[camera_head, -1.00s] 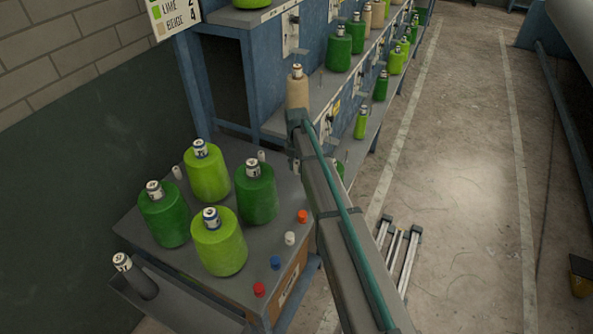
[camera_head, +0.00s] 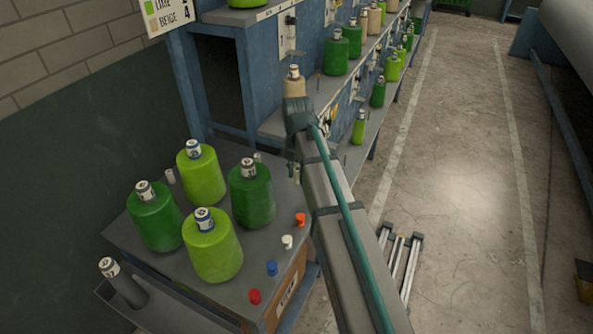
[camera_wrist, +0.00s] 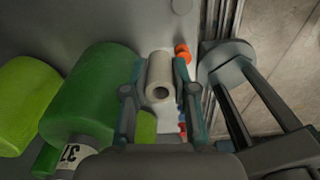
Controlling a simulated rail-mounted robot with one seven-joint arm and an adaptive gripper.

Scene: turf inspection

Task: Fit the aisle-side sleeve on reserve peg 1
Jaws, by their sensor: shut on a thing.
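In the wrist view, my gripper (camera_wrist: 160,68) is shut on a pale beige sleeve (camera_wrist: 160,84), a finger on each side and its open round end facing the camera. A dark green cone (camera_wrist: 90,93) stands to the left, with a lime one (camera_wrist: 27,105) beyond it. Small pale pegs (camera_head: 170,176) stand on the cart top. I cannot tell which is reserve peg 1.
The cart (camera_head: 165,262) carries green and lime cones, with orange (camera_head: 300,220), white, blue (camera_head: 271,268) and red caps along its right edge. The blue rack (camera_head: 220,65) holds more cones. The aisle floor (camera_head: 455,150) is mostly open.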

